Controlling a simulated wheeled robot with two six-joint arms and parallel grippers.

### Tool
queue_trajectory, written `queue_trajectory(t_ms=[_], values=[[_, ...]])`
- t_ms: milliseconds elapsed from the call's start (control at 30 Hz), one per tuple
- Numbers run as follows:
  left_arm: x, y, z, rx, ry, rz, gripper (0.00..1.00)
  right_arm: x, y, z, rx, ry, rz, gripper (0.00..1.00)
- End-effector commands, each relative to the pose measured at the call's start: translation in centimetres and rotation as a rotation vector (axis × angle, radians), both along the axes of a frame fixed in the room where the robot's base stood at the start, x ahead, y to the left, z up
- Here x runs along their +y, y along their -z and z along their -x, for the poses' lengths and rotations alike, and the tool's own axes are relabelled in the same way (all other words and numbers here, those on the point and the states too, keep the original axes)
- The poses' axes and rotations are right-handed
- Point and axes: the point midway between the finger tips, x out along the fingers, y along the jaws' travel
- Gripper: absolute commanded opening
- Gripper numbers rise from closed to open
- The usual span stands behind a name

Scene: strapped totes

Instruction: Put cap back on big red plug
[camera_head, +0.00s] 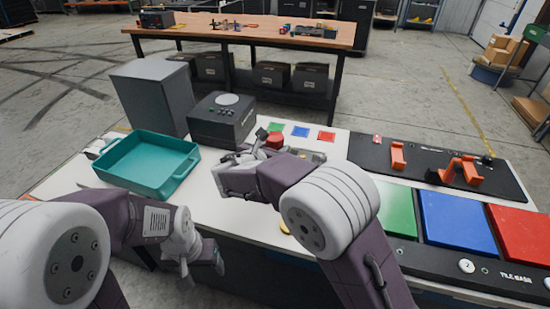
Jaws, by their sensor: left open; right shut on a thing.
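A round red piece (275,140) shows at the middle of the white table, close beside my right gripper's fingers. I cannot tell whether it is the plug or its cap. My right gripper (246,152) is over the table, between the teal tray and the coloured squares. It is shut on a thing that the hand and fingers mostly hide. A small grey part (312,156) shows just right of the red piece, partly behind my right arm. My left gripper (203,264) is open and empty, pointing down at the table's front edge.
A teal tray (128,185) stands at the left, with a grey box (150,95) and a dark device (221,122) behind it. A black panel with orange brackets (462,172) and large coloured tiles (457,222) fill the right side.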

Motion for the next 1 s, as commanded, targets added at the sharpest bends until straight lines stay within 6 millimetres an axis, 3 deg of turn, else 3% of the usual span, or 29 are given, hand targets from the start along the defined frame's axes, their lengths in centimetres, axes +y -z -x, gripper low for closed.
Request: queue_trajectory(t_ms=[100, 400, 433, 600, 1000], values=[[-0.01, -0.24, 0.00, 0.000, 0.000, 0.000, 0.71, -0.01, -0.93, 0.00, -0.002, 0.001, -0.001, 0.00], [0.00, -0.20, 0.00, 0.000, 0.000, 0.000, 0.71, -0.01, -0.97, 0.00, -0.001, 0.000, 0.000, 0.00], [0.00, -0.20, 0.00, 0.000, 0.000, 0.000, 0.71, -0.01, -0.97, 0.00, -0.001, 0.000, 0.000, 0.43], [0.00, -0.20, 0.00, 0.000, 0.000, 0.000, 0.71, 0.00, -0.96, -0.01, -0.001, 0.000, 0.000, 0.00], [0.00, -0.20, -0.01, 0.000, 0.000, 0.000, 0.71, 0.01, -0.95, 0.00, -0.001, -0.001, -0.001, 0.00]])
